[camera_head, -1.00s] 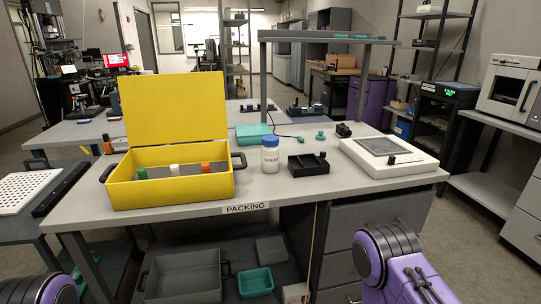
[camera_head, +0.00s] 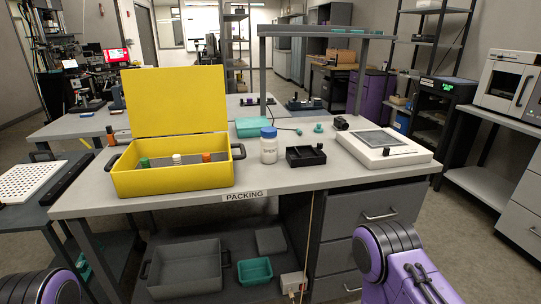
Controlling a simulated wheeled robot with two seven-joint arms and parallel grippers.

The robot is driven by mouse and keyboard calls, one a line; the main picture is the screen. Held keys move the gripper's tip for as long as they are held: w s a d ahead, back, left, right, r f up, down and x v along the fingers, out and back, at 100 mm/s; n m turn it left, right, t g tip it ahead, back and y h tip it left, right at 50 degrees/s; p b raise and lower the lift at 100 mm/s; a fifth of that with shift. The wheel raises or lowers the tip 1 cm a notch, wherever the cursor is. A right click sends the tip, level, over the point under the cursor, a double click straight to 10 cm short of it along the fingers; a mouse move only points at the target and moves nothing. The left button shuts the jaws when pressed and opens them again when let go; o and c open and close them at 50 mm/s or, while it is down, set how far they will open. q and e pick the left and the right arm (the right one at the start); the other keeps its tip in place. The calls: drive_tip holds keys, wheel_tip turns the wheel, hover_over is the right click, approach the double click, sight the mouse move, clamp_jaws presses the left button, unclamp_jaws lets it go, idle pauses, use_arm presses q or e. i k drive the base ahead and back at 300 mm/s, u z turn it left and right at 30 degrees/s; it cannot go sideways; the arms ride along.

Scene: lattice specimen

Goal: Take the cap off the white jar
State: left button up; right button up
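The white jar (camera_head: 269,152) stands upright on the grey packing table (camera_head: 330,178), near its middle. Its blue cap (camera_head: 268,132) sits on top of it. Dark lettering on the jar's front is too small to read surely. Parts of both my arms show at the bottom edge, at the lower left and lower right, well below and apart from the jar. Neither arm's fingertips can be seen.
An open yellow case (camera_head: 170,182) with several small capped items stands left of the jar. A black tray (camera_head: 306,157) sits close to its right, with a white flat device (camera_head: 378,153) farther right. A teal box (camera_head: 253,127) and a grey shelf post stand behind.

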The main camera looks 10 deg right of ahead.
sight(268, 147)
drive_tip(key=k, duration=1.15)
drive_tip(key=z, duration=0.75)
drive_tip(key=i, duration=1.6)
drive_tip(key=u, duration=0.5)
